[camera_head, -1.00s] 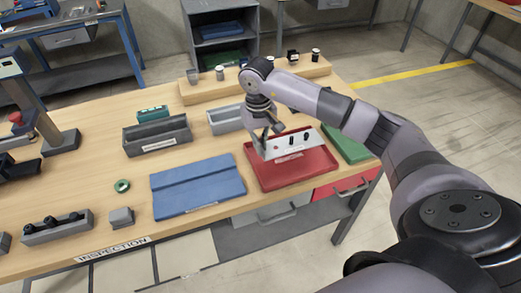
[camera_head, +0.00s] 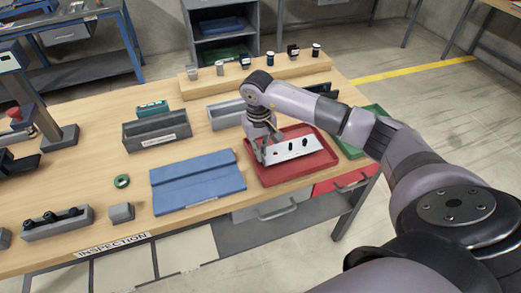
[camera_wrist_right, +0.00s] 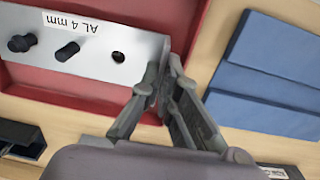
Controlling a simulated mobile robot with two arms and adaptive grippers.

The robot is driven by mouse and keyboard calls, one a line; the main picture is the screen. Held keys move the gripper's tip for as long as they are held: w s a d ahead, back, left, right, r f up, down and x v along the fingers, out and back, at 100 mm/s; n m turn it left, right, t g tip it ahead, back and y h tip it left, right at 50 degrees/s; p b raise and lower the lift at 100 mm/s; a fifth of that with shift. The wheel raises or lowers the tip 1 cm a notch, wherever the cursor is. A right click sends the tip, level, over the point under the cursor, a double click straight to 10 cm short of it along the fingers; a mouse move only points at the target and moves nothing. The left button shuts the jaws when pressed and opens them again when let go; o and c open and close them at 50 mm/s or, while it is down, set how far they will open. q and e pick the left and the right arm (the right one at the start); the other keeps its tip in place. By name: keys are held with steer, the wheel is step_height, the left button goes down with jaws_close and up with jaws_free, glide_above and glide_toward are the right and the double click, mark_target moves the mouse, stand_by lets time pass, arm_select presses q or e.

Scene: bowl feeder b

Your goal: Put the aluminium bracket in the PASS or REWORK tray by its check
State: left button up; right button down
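The aluminium bracket (camera_head: 292,149) is a pale strip over the red tray (camera_head: 284,177), low at its floor; I cannot tell whether it touches. In the right wrist view the bracket (camera_wrist_right: 97,62) reads "AL 4 mm" and has two black pins and one open hole. My right gripper (camera_head: 262,158) is at the bracket's left end. In the wrist view its fingers (camera_wrist_right: 166,78) close around the bracket's end. A green tray (camera_head: 366,147) lies to the right, partly behind my right arm. My left gripper is out of view.
A blue stepped pad (camera_head: 198,183) lies left of the red tray. Grey bins (camera_head: 157,131) and a wooden shelf with several small cylinders (camera_head: 205,90) stand behind. A green ring (camera_head: 121,181) and a grey block (camera_head: 121,213) lie at the front left.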

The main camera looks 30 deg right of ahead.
steer(key=c, duration=1.8)
jaws_free()
steer(key=shift+r, duration=0.1)
steer(key=shift+r+p, duration=0.2)
steer(key=shift+p, duration=0.2)
steer(key=shift+r+p, duration=0.35)
steer(key=shift+p, duration=0.05)
step_height(320, 180, up, 12)
steer(key=b, duration=0.3)
steer(key=shift+a+b, duration=0.25)
steer(key=shift+b, duration=0.15)
